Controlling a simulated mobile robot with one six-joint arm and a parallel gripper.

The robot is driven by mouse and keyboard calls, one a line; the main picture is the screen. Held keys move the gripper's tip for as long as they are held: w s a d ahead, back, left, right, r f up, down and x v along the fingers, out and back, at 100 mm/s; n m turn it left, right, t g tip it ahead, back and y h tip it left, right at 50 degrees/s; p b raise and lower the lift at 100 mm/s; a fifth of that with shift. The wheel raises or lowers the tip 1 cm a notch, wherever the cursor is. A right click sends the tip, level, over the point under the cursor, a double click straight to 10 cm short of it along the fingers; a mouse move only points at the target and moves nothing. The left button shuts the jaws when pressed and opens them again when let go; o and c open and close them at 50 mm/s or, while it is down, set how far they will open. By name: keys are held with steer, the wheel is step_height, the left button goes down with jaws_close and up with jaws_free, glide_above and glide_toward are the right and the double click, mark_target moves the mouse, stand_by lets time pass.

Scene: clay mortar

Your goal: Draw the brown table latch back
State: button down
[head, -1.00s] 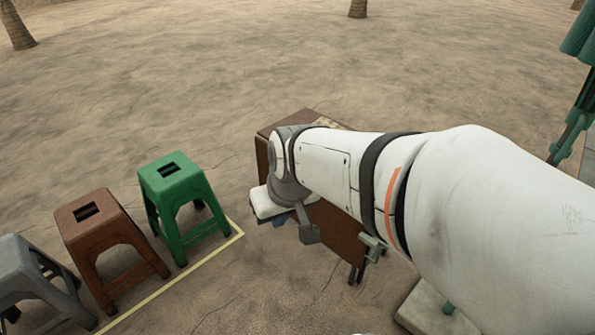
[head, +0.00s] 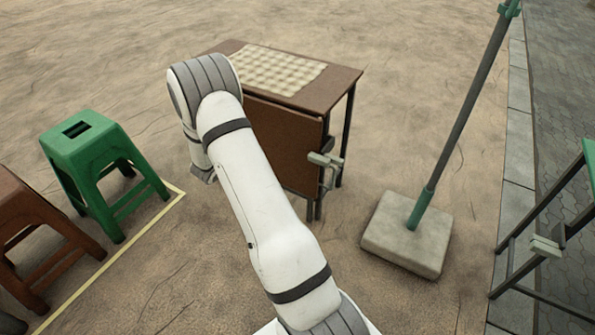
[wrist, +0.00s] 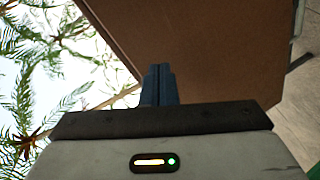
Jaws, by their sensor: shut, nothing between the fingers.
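The brown table (head: 335,86) stands in the middle of the head view, with a brown panel (head: 285,145) on its near side. Its grey metal latch (head: 325,160) sits at the panel's right edge, with a bent piece hanging below. My arm covers the table's left front, and my gripper is hidden there. In the wrist view, the blue fingers of my gripper (wrist: 158,68) are shut together and empty. They point at a brown board (wrist: 205,45), which looks like part of the table. The wrist view does not show the latch; whether the fingertips touch the board cannot be told.
A checkered cloth (head: 265,68) lies on the tabletop. A green stool (head: 85,145) and a brown stool (head: 30,225) stand left. A pole on a concrete base (head: 405,235) stands right of the table. A green-framed table (head: 545,225) is at the far right.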

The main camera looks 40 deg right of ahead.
steer(key=s+d+f+g+h+b, duration=0.3)
steer(key=s+f, duration=0.3)
steer(key=f, duration=0.4)
steer(key=shift+s+d+f+n+g+h, duration=0.25)
steer(key=shift+d+f+n+g+h, duration=0.1)
steer(key=shift+g+h, duration=0.5)
steer(key=b, duration=0.3)
glide_toward(308, 151)
steer(key=w+d, duration=0.3)
steer(key=shift+w+d, duration=0.2)
steer(key=shift+w, duration=0.05)
steer(key=s, duration=0.1)
steer(key=s+d+b, duration=0.1)
steer(key=shift+s+d+r, duration=0.1)
steer(key=shift+s+d, duration=0.15)
steer(key=shift+s, duration=0.15)
steer(key=shift+s+d, duration=0.15)
steer(key=shift+s, duration=0.25)
